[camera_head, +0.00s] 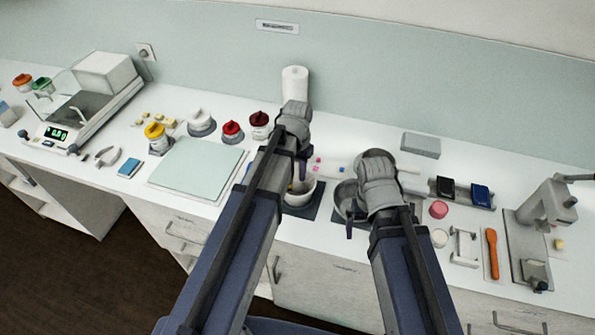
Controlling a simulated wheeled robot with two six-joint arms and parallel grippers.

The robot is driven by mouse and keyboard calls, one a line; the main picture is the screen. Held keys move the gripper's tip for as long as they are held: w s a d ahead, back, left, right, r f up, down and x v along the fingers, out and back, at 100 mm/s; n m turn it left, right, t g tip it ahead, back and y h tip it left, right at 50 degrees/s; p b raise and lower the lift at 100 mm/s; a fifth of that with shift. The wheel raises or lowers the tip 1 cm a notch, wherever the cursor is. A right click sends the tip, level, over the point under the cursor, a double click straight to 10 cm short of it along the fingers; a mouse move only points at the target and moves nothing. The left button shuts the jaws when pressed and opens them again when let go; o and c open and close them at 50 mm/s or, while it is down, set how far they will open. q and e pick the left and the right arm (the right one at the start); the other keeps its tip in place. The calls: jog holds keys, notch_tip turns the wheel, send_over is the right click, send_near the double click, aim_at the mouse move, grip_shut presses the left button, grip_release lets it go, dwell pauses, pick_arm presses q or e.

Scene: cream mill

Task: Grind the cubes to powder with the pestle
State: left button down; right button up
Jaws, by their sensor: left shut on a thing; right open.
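A white mortar (304,191) stands on a dark mat (303,211), partly hidden by my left arm. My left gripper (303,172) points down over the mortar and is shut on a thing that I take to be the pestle. My arm hides most of that thing. Cubes inside the mortar cannot be made out clearly. The wrist hides part of the bowl.
A pale green board (197,168) lies clear on the left. A balance (85,105) is far left. An orange spatula (491,252) and a grey press (543,225) are at right. A white roll (294,83) stands behind.

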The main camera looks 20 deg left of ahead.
pick_arm(q)
jog(key=shift+s, duration=0.1)
jog(key=shift+s, duration=0.7)
jog(key=shift+w+d+f, duration=0.15)
jog(key=shift+w+d, duration=0.3)
jog(key=shift+d, duration=0.25)
jog(key=shift+w+f+b, duration=0.2)
jog(key=shift+w+b, duration=0.1)
jog(key=shift+w, duration=0.55)
